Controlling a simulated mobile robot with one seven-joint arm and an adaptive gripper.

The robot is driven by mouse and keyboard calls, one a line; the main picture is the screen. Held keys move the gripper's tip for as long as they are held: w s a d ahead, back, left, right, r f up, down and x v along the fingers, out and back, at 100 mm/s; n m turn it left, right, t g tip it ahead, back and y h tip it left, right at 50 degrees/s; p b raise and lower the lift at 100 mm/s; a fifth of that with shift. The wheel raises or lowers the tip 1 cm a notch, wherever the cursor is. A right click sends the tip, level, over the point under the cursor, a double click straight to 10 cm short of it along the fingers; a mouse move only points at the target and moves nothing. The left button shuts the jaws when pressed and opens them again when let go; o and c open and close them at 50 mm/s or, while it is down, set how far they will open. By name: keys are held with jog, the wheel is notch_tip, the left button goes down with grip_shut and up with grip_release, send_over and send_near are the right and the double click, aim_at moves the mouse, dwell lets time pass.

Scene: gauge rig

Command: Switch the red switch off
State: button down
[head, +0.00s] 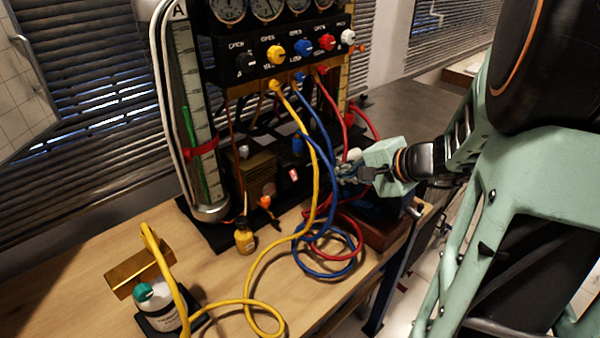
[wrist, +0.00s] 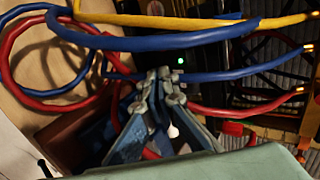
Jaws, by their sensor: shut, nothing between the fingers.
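A small red-and-white piece (head: 293,174), which looks like the red switch, sits on the dark lower part of the gauge rig in the head view. Its on or off position is too small to tell. My gripper (head: 345,172) is to the right of it, apart from it, among the red and blue hoses. In the wrist view my gripper (wrist: 164,78) has its fingertips together, with nothing visible between them. A small green light (wrist: 180,61) glows just beyond the fingertips. I cannot make out the switch clearly in the wrist view.
Blue (head: 325,140), yellow (head: 314,165) and red (head: 335,110) hoses hang in front of the rig and coil on the wooden table (head: 95,265). A row of coloured valve knobs (head: 302,45) is above. A bottle with a green cap (head: 158,308) stands front left.

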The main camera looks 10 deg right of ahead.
aim_at(296, 175)
jog(key=x, duration=1.4)
jog(key=f+b, duration=0.1)
jog(key=b, duration=0.5)
jog(key=shift+w+f+t, duration=0.15)
jog(key=shift+w+t, duration=0.1)
jog(key=shift+t, duration=0.15)
jog(key=shift+y+b, duration=0.3)
jog(key=shift+b, duration=0.5)
jog(key=shift+a+r+p, duration=0.1)
jog(key=shift+r+p, duration=0.2)
jog(key=shift+p, duration=0.15)
jog(key=shift+r, duration=0.1)
jog(key=shift+r, duration=0.7)
